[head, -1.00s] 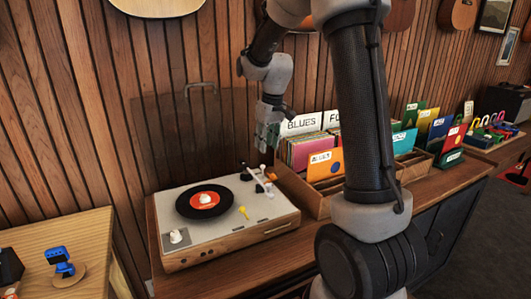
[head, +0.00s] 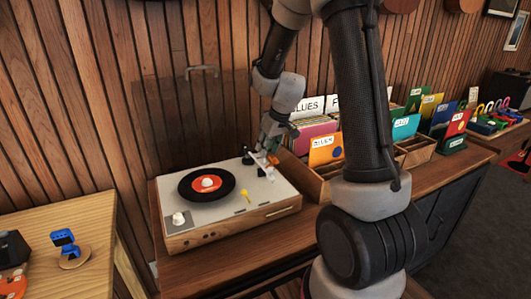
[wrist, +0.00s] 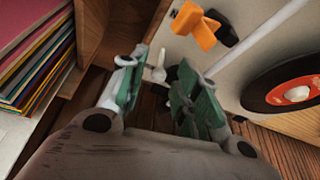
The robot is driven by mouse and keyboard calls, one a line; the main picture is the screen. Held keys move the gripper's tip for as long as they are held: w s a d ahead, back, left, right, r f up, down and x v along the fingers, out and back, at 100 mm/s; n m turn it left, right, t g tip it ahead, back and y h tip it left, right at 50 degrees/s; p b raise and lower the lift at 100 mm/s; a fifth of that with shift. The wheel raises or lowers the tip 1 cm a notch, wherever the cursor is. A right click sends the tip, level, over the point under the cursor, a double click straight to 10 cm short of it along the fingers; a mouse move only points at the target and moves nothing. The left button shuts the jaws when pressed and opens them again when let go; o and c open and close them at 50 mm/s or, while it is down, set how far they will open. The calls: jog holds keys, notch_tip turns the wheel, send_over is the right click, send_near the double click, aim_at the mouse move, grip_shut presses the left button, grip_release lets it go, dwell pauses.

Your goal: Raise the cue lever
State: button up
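The turntable (head: 228,214) has a light top and wooden sides, with a black record with an orange label (head: 207,184) on it. My gripper (head: 267,147) is low over its back right corner. In the wrist view my gripper (wrist: 157,92) is open, its green-padded fingers apart. A small pale lever-like post (wrist: 158,68) shows between and just beyond the fingertips; I cannot tell whether they touch it. An orange piece (wrist: 198,27) and the white tonearm tube (wrist: 262,38) lie beside it. Which small part is the cue lever is unclear. A yellow piece (head: 246,194) sits near the record.
A wooden record crate (head: 312,178) with colourful sleeves stands close on the right of the turntable. A clear lid with a handle (head: 201,70) rises behind it. A wooden table (head: 85,235) with a blue item (head: 64,240) is at the left.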

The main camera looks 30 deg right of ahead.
jog(key=shift+x, duration=1.55)
grip_shut()
jog(key=shift+w+g, duration=0.25)
jog(key=shift+g, duration=0.45)
jog(key=shift+w+g, duration=0.25)
jog(key=shift+g, duration=0.45)
grip_release()
